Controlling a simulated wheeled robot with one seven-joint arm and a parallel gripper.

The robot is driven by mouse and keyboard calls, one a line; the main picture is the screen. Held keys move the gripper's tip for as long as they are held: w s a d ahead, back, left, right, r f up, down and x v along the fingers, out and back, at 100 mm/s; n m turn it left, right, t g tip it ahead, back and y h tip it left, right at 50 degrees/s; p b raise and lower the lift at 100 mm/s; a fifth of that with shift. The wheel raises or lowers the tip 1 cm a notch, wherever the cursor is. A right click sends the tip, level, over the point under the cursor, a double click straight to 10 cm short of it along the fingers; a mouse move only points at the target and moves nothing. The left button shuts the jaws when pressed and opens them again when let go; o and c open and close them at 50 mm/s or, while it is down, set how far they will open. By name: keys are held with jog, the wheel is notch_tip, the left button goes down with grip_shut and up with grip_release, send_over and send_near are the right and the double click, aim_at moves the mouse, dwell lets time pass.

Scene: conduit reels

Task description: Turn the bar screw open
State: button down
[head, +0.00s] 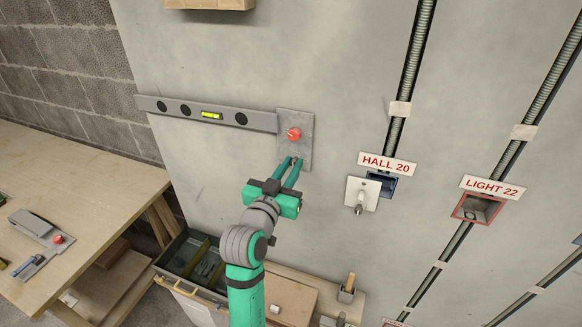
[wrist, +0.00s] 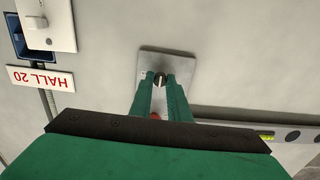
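A grey plate (head: 304,155) with a red knob (head: 294,134) is fixed on the wall at the right end of a grey spirit-level bar (head: 170,105). A small dark screw (wrist: 160,79) with a light line across it shows on the plate (wrist: 183,66) in the wrist view; I take it for the bar screw. My gripper (head: 292,160) reaches up to the lower part of the plate. Its fingertips (wrist: 159,77) stand on either side of the screw, with a narrow gap between the fingers. Whether they touch it I cannot tell. The red knob shows partly between the fingers.
A switch (head: 361,195) and a blue box (head: 382,182) under the HALL 20 label (head: 387,165) are to the right. The red-edged LIGHT 22 box (head: 478,208) is farther right. A wooden table (head: 80,180) stands at left, an open drawer (head: 180,255) below.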

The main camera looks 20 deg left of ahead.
jog(key=shift+n, duration=0.4)
jog(key=n, duration=0.3)
jog(key=shift+w, duration=0.1)
jog(key=n, duration=0.2)
jog(key=shift+w+n, duration=0.1)
jog(key=shift+n, duration=0.2)
jog(key=shift+d+n, duration=0.2)
jog(key=shift+n, duration=0.7)
jog(key=n, duration=0.5)
jog(key=shift+a+f+n, duration=0.15)
jog(key=shift+a+n, duration=0.15)
jog(key=shift+s+n, duration=0.2)
jog(key=shift+n, duration=1.8)
jog(key=shift+w, duration=0.1)
